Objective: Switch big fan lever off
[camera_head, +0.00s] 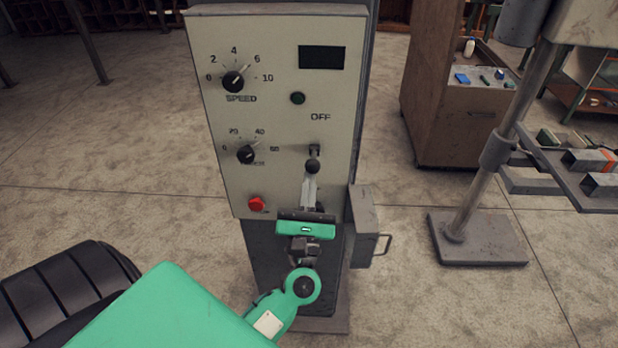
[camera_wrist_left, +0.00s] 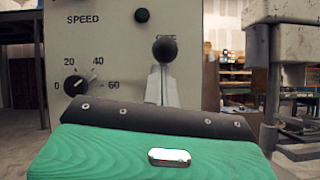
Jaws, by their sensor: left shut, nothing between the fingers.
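The lever (camera_head: 313,165) has a dark round knob and sits at the lower right of the grey control panel (camera_head: 275,170), below the printed OFF label. The gripper fingers (camera_wrist_left: 162,84) also show just under the knob in the left wrist view. I cannot tell whether they touch it. My right gripper is out of view.
The panel also carries a speed dial (camera_head: 233,82), a second dial (camera_head: 245,153), a dark display (camera_head: 322,57), a green button (camera_head: 297,98) and a red button (camera_head: 256,204). A grey box (camera_head: 372,225) with a handle is at the lower right. A metal stand (camera_head: 475,240) is farther right.

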